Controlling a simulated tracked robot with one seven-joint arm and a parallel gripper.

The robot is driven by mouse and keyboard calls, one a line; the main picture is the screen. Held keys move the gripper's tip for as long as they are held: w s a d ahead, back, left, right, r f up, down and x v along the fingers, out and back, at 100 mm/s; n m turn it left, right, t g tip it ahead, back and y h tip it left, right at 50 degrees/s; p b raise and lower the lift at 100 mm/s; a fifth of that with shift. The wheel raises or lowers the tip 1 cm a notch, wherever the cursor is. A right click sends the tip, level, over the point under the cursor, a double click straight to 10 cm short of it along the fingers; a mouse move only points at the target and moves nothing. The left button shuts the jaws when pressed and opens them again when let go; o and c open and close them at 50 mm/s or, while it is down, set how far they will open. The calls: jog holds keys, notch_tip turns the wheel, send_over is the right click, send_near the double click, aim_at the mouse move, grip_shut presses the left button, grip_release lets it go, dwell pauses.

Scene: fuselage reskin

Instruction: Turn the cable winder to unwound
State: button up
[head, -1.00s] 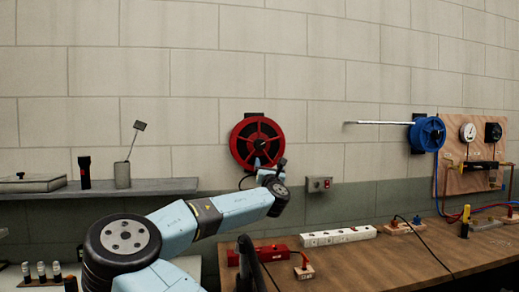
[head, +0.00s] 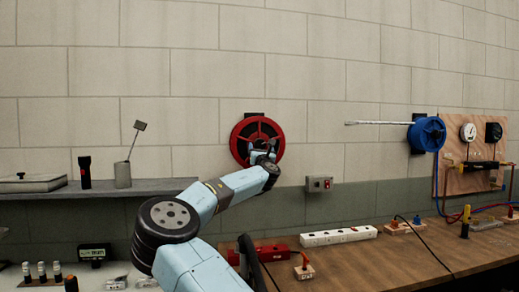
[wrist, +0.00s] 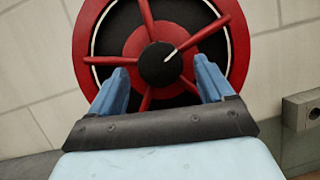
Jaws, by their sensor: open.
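The red cable winder (head: 237,139) is a round reel with spokes, mounted on the block wall in the middle of the head view. In the wrist view the winder (wrist: 237,62) fills the upper middle. Its black hub (wrist: 160,65) has a white pointer mark aimed up and right, and a thin white line curves around the dark drum behind the spokes. My gripper (head: 264,151) is in front of the winder's lower right. In the wrist view my gripper (wrist: 160,70) is open, with one finger on each side below the hub. Contact with the spokes is unclear.
A blue reel (head: 427,134) with a long rod is farther right. Below are a wooden bench (head: 400,258) with a white power strip (head: 338,237), and a grey shelf (head: 150,187) at left.

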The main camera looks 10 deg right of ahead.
jog(key=shift+w+r, duration=0.25)
jog(key=shift+w, duration=0.4)
jog(key=shift+c, duration=0.2)
jog(key=c, duration=0.9)
jog(key=shift+a, duration=0.25)
jog(key=shift+c, duration=0.5)
jog(key=shift+d, duration=0.25)
